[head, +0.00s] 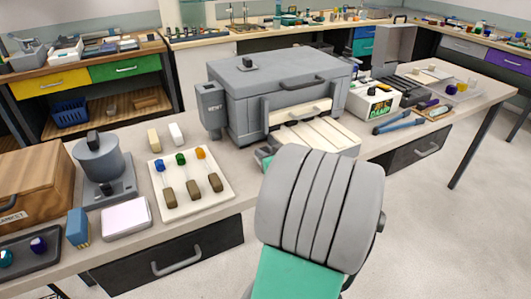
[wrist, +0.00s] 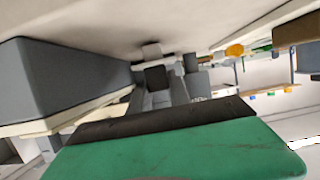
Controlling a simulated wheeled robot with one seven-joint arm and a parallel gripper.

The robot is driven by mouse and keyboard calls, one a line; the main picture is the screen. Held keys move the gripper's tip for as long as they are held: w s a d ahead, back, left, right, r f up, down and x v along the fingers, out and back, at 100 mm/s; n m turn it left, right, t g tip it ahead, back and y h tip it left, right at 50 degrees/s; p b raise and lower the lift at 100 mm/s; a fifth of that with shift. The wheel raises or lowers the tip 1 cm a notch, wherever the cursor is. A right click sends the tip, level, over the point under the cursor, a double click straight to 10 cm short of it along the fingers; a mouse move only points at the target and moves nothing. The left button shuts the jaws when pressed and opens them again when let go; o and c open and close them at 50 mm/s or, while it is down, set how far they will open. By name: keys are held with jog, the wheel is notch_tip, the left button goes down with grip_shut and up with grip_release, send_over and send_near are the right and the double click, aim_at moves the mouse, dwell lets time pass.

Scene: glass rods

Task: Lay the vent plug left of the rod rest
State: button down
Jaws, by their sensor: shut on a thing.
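My gripper (head: 264,158) is mostly hidden behind my arm in the head view, low at the counter's front edge, just left of the pale grooved block. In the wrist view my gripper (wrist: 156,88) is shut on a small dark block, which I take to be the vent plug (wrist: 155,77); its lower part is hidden. The pale grooved block, probably the rod rest (head: 322,138), lies in front of the grey kiln (head: 285,98). My arm covers part of its front.
A cream board (head: 219,194) with several colour-tipped rods lies left of my gripper. A grey box marked VENT (head: 210,110) stands at the kiln's left side. Blue-handled tongs (head: 398,122) lie to the right. Bare counter (head: 244,162) shows between board and gripper.

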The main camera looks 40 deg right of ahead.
jog(key=shift+f, duration=0.2)
jog(key=c, duration=1.2)
grip_release()
jog(key=shift+r, duration=0.1)
jog(key=shift+r, duration=0.3)
jog(key=v, duration=1.2)
jog(key=shift+f, duration=0.2)
